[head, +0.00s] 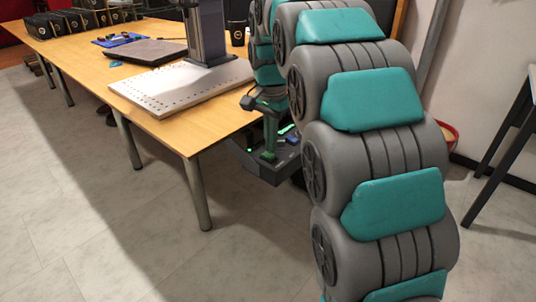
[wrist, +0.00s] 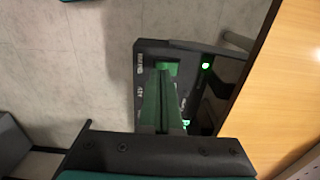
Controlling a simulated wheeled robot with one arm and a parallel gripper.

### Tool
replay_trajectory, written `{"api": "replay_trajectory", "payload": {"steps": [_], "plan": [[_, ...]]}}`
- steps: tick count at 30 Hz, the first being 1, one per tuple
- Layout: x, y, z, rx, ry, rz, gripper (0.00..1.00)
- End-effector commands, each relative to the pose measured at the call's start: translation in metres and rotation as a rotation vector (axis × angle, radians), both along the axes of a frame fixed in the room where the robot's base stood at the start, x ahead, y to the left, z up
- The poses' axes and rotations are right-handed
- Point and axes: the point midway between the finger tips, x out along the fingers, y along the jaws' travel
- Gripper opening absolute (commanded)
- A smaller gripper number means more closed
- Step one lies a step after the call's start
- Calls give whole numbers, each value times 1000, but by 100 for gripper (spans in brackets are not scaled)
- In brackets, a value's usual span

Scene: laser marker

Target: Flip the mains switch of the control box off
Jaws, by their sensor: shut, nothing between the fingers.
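The control box (head: 262,174) is dark and low, beside and below the near right table corner in the head view. In the wrist view its dark top face (wrist: 148,52) shows white labels, a green light (wrist: 205,66) at right and another green light (wrist: 186,123) lower down. My gripper (head: 268,154) has green fingers and points down over the box. In the wrist view my gripper (wrist: 163,76) is shut and empty, its fingers covering the middle of the face. A green patch lies at the fingertips; I cannot tell whether it is the mains switch or whether they touch.
The wooden table (head: 190,132) stands close to the box; its edge (wrist: 262,60) runs along the right of the wrist view. A perforated metal plate with a column (head: 207,40) stands on it. The floor (head: 110,220) at left is clear.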

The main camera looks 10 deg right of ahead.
Motion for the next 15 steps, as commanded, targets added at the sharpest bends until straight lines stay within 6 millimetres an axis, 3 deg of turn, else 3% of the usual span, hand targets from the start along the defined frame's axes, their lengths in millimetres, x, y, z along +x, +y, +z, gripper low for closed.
{"api": "replay_trajectory", "payload": {"steps": [15], "plan": [[0, 0, -7, 0, 0, 0, 0]]}}
